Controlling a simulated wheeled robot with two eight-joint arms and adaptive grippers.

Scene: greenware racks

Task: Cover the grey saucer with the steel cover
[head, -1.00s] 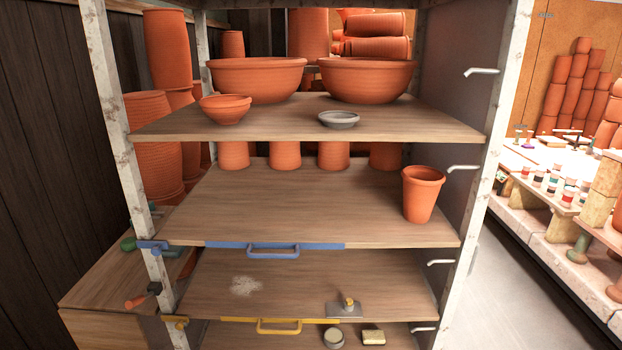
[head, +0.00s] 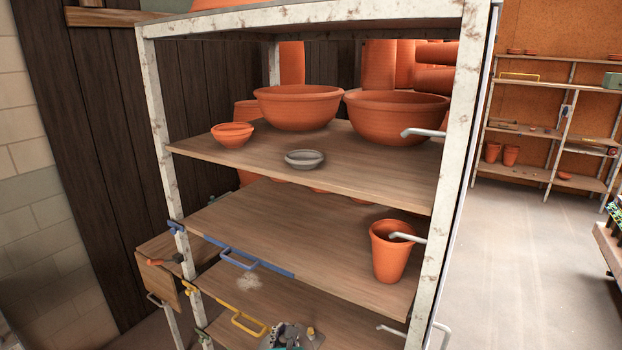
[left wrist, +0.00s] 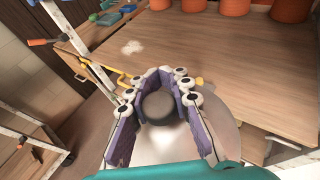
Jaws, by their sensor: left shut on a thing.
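The grey saucer (head: 305,159) sits near the front edge of the upper shelf board, right of a small terracotta bowl, with nothing on it. My left gripper (head: 286,334) shows at the bottom edge of the head view, low in front of the rack and well below the saucer. In the left wrist view its purple-padded fingers (left wrist: 160,84) are shut around the dark round knob of the steel cover (left wrist: 225,132). The cover's shiny disc spreads out below the fingers. Most of the cover is out of the head view. My right gripper is not in view.
Two large terracotta bowls (head: 298,107) stand behind the saucer, with a small bowl (head: 232,134) to its left. A terracotta pot (head: 391,252) stands on the shelf below. Blue (head: 239,258) and yellow (head: 247,322) handles and white hooks (head: 423,132) stick out from the rack.

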